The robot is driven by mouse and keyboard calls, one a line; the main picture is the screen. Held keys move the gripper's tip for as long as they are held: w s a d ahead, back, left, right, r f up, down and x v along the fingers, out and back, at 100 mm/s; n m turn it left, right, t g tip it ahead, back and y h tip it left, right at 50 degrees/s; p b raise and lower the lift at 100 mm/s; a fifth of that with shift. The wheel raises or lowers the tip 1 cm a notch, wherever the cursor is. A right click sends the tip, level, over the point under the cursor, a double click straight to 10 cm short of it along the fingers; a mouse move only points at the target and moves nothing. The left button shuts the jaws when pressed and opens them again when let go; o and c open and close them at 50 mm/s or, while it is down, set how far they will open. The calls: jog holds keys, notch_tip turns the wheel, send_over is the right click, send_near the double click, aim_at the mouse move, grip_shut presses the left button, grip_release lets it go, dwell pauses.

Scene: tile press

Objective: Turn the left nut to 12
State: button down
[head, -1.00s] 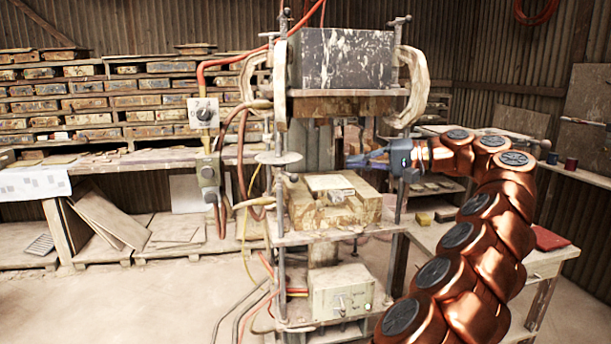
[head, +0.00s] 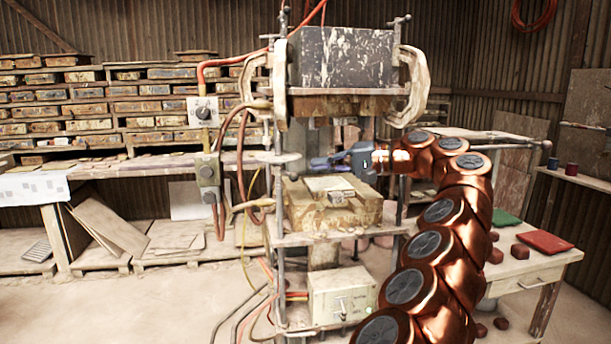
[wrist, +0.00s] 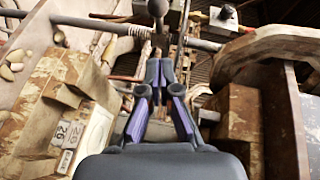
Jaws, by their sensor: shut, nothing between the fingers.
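The left nut (head: 278,157) shows in the head view as a pale flat disc around the press's left upright rod, between the upper and lower blocks. My gripper (head: 313,164) is just to its right, between the blocks, pointing left toward it, with a small gap in the picture. In the wrist view my gripper (wrist: 160,62) has its fingertips together with nothing held. A rod with a coiled or threaded part (wrist: 137,30) crosses beyond the fingertips. I cannot make out a scale reading at the nut.
The dark upper block (head: 345,58) hangs above my gripper and the lower wooden block (head: 330,208) lies below it. A control box with a dial (head: 203,110) and cables is at the left. In the wrist view a label with numbers (wrist: 72,132) is at lower left.

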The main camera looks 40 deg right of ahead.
aim_at(289, 173)
jog(key=shift+w+a+f+b, duration=0.1)
jog(key=shift+a+f, duration=0.1)
jog(key=shift+a, duration=0.55)
jog(key=shift+w+a+f+b, duration=0.1)
jog(key=shift+a+f, duration=0.05)
jog(key=shift+a, duration=0.55)
jog(key=shift+w+a+f+b, duration=0.1)
jog(key=shift+a+f, duration=0.1)
jog(key=shift+a, duration=0.55)
